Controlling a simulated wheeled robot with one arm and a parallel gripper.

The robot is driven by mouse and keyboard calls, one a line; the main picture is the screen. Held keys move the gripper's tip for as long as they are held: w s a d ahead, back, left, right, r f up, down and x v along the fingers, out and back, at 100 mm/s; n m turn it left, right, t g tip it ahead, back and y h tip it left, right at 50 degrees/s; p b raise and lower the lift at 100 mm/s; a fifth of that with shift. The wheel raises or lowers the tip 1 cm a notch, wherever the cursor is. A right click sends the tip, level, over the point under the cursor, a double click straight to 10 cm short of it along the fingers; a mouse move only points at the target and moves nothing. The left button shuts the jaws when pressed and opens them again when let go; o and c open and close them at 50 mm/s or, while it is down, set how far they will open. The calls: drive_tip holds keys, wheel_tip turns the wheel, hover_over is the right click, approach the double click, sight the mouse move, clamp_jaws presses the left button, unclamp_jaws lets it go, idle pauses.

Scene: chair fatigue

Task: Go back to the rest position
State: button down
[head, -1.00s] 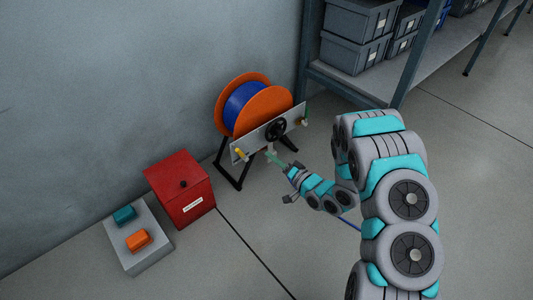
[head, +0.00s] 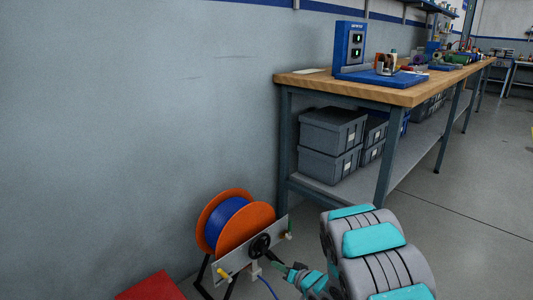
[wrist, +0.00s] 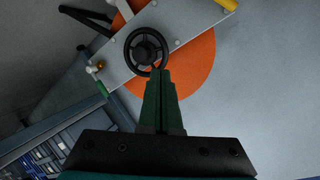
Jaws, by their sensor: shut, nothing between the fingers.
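My gripper (head: 277,264) is shut and empty in front of the cable reel stand. In the wrist view its green fingers (wrist: 158,74) lie together, with their tips over the lower rim of the black handwheel (wrist: 147,50); I cannot tell whether they touch it. The reel has orange flanges (head: 262,216) and a blue drum (head: 226,222). The handwheel also shows in the head view (head: 260,246), on the stand's grey plate (head: 236,262). My arm fills the lower right of the head view.
A workbench (head: 420,92) with a wooden top stands at the right, with grey bins (head: 330,130) on its lower shelf. A blue device (head: 350,48) is on top. A red box (head: 150,287) shows at the bottom left. A wall is behind the reel. Floor is open at right.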

drive_tip(key=s+d+r+g+h, duration=0.2)
drive_tip(key=d+r+h, duration=0.5)
drive_tip(key=d, duration=0.6)
drive_tip(key=s+d+r+m+g+h, duration=0.1)
drive_tip(key=s+d+r+h, duration=0.15)
drive_tip(key=s, duration=0.25)
drive_tip(key=s+d+r+g+h, duration=0.1)
drive_tip(key=s+d+r+g, duration=0.15)
drive_tip(key=s+r, duration=0.2)
drive_tip(key=s+a+r+g, duration=0.2)
drive_tip(key=s, duration=1)
drive_tip(key=s+a+r+n+g+y, duration=0.1)
drive_tip(key=s+a+r+g, duration=0.1)
drive_tip(key=s, duration=1)
drive_tip(key=s+a+r+g+y, duration=0.1)
drive_tip(key=s+a+r+g, duration=0.2)
drive_tip(key=s, duration=0.9)
drive_tip(key=shift+s+r, duration=0.25)
drive_tip(key=shift+r, duration=0.3)
